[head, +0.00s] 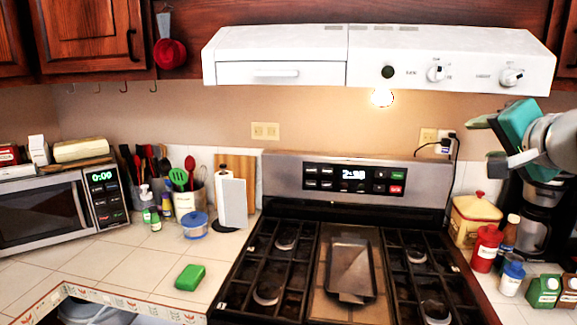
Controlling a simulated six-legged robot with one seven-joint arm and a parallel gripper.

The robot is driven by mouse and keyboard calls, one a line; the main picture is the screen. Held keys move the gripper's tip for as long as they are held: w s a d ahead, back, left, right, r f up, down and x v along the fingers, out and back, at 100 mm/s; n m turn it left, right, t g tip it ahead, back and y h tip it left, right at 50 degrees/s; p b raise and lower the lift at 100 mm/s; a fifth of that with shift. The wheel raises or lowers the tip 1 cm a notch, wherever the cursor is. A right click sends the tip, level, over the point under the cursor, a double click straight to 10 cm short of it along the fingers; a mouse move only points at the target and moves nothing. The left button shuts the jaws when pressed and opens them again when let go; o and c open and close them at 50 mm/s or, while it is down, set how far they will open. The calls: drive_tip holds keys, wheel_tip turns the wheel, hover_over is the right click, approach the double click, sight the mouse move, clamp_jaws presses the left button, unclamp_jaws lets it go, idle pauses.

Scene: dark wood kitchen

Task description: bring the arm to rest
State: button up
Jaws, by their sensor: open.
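My gripper (489,144) is in the upper right of the head view, at the end of my pale arm (552,140). Its two fingers are apart, with nothing seen between their tips. The rest of my arm runs out of the right edge.
The stove (352,178) has a dark pan (350,268) on its middle. The white range hood (280,45) hangs above. A red bottle (486,248) and a yellow canister (476,220) stand below my gripper. A green block (189,277) lies on the left counter, near a microwave (45,215).

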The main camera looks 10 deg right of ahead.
drive_tip(key=s+a+f+n+g+y, duration=0.35)
drive_tip(key=a+f+n+g, duration=0.2)
drive_tip(key=a+f, duration=1.15)
drive_tip(key=s+a+f+n+g+h, duration=0.1)
drive_tip(key=s+a+f+n+g, duration=0.1)
drive_tip(key=s+f, duration=0.3)
drive_tip(key=s+a+f+n+g+h, duration=0.1)
drive_tip(key=s+a+f+n+g, duration=0.1)
drive_tip(key=f, duration=0.8)
drive_tip(key=s+a+n, duration=0.1)
drive_tip(key=s+n, duration=0.1)
drive_tip(key=s, duration=0.1)
drive_tip(key=shift+s+a+f, duration=0.15)
drive_tip(key=shift+s+a, duration=0.05)
drive_tip(key=shift+a, duration=0.1)
